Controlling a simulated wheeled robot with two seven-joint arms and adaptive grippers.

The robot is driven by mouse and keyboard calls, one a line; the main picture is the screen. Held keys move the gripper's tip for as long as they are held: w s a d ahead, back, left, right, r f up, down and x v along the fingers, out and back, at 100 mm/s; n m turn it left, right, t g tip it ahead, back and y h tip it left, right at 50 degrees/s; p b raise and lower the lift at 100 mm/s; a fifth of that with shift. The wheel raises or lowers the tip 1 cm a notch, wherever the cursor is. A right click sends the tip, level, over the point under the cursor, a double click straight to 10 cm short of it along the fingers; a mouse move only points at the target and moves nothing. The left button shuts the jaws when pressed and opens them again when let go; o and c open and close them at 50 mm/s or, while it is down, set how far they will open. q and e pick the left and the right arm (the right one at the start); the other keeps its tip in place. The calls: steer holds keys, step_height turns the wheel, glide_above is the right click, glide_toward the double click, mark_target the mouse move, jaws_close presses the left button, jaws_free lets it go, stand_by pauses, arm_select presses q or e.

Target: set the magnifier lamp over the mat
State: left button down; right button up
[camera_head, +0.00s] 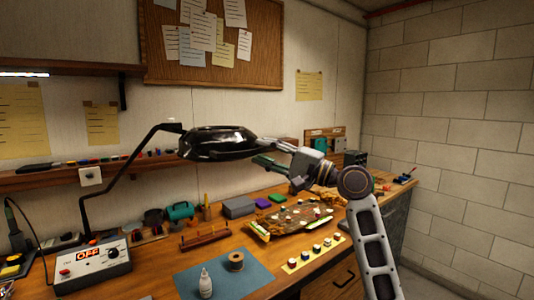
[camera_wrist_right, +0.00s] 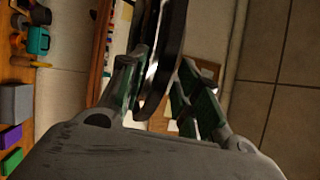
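The magnifier lamp (camera_head: 217,143) has a glossy black round head, held up by a thin black bent arm that rises from the bench's left end. The blue mat (camera_head: 222,276) lies on the bench below and to the right of the lamp head. My right gripper (camera_head: 260,150) is at the right edge of the lamp head. In the right wrist view, the lamp's dark rim (camera_wrist_right: 172,60) stands between the two fingers of my right gripper (camera_wrist_right: 163,80). The fingers are apart, with a gap visible on the right finger's side; contact on the left is unclear. My left gripper is out of view.
A white bottle (camera_head: 206,283) and a spool (camera_head: 236,261) stand on the mat. A control box (camera_head: 92,268) showing "OFF" is at the left. A chassis with small parts (camera_head: 290,219) and a yellow strip with knobs (camera_head: 313,255) lie to the right. A shelf (camera_head: 50,180) runs along the wall.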

jaws_close()
steer(key=shift+s, duration=0.15)
